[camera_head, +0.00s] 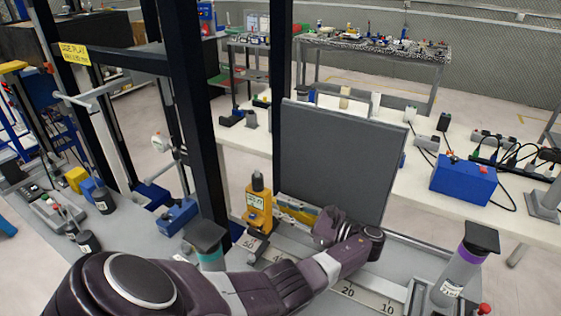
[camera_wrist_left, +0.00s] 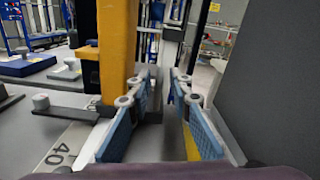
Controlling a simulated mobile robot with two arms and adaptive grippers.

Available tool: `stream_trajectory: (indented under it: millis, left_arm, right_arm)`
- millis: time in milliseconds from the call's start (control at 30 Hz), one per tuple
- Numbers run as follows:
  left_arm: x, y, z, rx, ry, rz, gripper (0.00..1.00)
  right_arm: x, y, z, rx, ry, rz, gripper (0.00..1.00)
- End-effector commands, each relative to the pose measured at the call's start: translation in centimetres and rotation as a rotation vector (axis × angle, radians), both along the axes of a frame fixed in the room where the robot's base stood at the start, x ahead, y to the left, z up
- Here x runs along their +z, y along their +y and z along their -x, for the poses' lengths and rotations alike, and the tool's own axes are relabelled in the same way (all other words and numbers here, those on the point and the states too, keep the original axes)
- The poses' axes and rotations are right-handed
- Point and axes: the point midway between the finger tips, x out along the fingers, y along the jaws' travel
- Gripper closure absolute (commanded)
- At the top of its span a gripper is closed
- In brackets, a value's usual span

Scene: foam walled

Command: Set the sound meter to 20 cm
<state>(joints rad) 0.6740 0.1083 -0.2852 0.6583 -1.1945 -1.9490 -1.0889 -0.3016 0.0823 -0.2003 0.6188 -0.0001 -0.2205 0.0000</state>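The sound meter appears to be the yellow upright unit with a black top (camera_head: 258,208), standing on a numbered scale (camera_head: 368,299). Its base is by the 50 mark in the head view. A yellow upright (camera_wrist_left: 117,45), likely the same unit, stands left of my left gripper's fingers in the left wrist view, with a 40 mark (camera_wrist_left: 60,154) below. My left gripper (camera_wrist_left: 162,82) is open, blue-padded fingers apart with nothing clearly between them. In the head view its wrist is in front of the panel, right of the yellow unit, and the fingers are hard to see. My right gripper is out of view.
A tall dark grey panel (camera_head: 340,160) stands behind the scale. Grey posts with flat black tops stand at the right (camera_head: 462,264) and left (camera_head: 208,248). A dark upright frame (camera_head: 200,130) is at left. A white table (camera_head: 440,180) with a blue box (camera_head: 462,182) is behind.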

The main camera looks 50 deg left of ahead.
Motion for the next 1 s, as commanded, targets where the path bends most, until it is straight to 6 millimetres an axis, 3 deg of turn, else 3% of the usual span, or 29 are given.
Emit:
stream_trajectory:
  millis: [367, 567, 1000]
  left_arm:
    - [-0.05, 0.70, 0.18, -0.002, 0.000, 0.002, 0.81]
    - [-0.04, 0.67, 0.16, -0.002, -0.001, 0.001, 1.00]
    - [0.05, 0.66, 0.06, -0.004, -0.004, 0.000, 1.00]
  right_arm:
    - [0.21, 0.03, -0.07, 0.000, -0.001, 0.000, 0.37]
    - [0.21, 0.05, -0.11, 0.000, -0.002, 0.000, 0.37]
    - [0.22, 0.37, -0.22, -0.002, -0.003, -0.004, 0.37]
